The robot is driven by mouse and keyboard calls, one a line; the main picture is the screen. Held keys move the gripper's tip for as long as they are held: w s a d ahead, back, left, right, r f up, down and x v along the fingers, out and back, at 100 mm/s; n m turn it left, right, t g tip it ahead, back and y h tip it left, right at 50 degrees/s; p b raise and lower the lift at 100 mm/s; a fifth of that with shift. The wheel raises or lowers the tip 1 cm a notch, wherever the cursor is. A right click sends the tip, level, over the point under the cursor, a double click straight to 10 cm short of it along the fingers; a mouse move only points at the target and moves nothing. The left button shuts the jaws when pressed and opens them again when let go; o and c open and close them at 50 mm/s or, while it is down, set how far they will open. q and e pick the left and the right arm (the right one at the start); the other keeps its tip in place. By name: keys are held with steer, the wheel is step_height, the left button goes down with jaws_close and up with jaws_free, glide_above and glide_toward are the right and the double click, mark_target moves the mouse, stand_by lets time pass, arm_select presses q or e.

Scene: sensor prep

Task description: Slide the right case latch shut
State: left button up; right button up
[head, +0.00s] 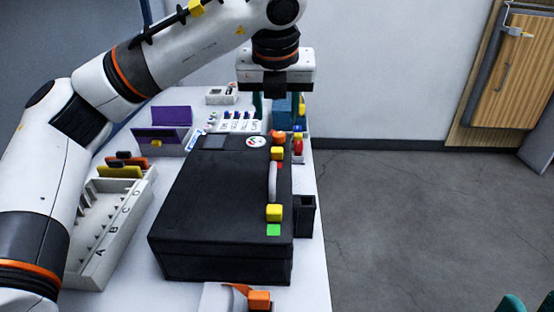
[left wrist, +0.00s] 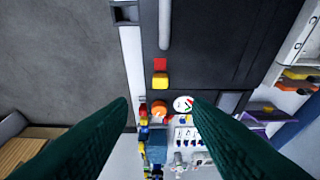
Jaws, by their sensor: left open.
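The black case (head: 215,205) lies closed on the white table. On its right edge are two yellow latches beside a grey handle (head: 272,182). The far latch (head: 277,153) has a red patch beside it; the near latch (head: 274,212) has a green patch beside it. In the left wrist view the far latch (left wrist: 160,80) and red patch (left wrist: 160,64) show clearly. My left gripper (head: 278,108) is open and empty, pointing down beyond the case's far end, apart from the latch. Teal tips of my right gripper (head: 530,305) show at the lower right corner, mostly cut off.
An orange knob (head: 278,137) is close beyond the far latch. Small coloured items and a blue box (head: 284,112) crowd the table's far end. A lettered white rack (head: 98,262) stands left of the case, a black holder (head: 305,216) right of it. Open floor lies to the right.

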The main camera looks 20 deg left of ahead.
mark_target(277, 149)
arm_select(q)
steer(key=b+x, duration=0.4)
steer(key=x, duration=0.7)
steer(key=shift+w+a+f, duration=0.1)
steer(key=shift+w+f, duration=0.05)
steer(key=shift+f, duration=0.15)
steer(key=shift+c, duration=0.2)
jaws_close()
